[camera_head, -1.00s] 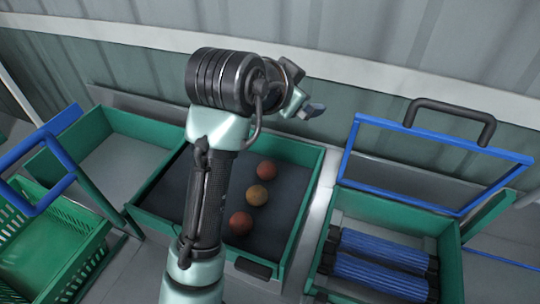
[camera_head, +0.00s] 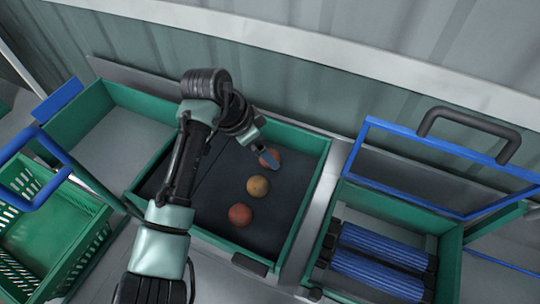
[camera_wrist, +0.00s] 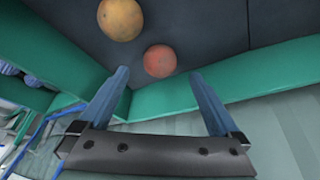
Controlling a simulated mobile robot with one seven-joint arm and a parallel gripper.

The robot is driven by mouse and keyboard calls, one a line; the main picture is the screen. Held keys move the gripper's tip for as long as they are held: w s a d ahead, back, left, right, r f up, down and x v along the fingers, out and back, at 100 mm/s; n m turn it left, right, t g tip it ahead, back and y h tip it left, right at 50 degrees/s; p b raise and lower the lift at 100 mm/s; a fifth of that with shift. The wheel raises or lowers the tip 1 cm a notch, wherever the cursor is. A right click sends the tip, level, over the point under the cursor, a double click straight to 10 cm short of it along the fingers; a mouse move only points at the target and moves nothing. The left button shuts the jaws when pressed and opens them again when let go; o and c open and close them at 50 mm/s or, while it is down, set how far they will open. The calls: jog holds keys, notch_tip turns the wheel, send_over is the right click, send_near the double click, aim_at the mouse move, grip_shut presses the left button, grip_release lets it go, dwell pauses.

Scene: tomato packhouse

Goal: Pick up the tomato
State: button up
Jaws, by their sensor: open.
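Three tomatoes lie in a row on the dark floor of the green-walled middle bin (camera_head: 289,250). The far red tomato (camera_head: 275,154) is partly hidden by my gripper (camera_head: 265,160) in the head view. In the wrist view, this red tomato (camera_wrist: 160,61) shows between and just beyond the two open blue-grey fingers (camera_wrist: 160,74), near a green wall. An orange-yellow tomato (camera_head: 258,187) is in the middle of the row and also shows in the wrist view (camera_wrist: 120,18). Another red tomato (camera_head: 240,214) is nearest the front. My gripper is open and empty.
A green bin with blue rollers (camera_head: 385,246) and a raised blue frame (camera_head: 440,146) stands at right. A green slotted crate (camera_head: 75,250) with a blue handle is at left, near an empty green tray (camera_head: 105,150). A ribbed wall rises behind.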

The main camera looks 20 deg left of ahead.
jog(key=shift+s+p+x, duration=0.15)
jog(key=shift+p+x, duration=0.15)
jog(key=shift+x, duration=0.9)
jog(key=shift+s+p+x, duration=0.1)
jog(key=shift+p+x, duration=0.15)
jog(key=shift+x, duration=0.9)
jog(key=shift+a+f, duration=0.1)
jog(key=shift+a, duration=0.05)
jog(key=c, duration=1)
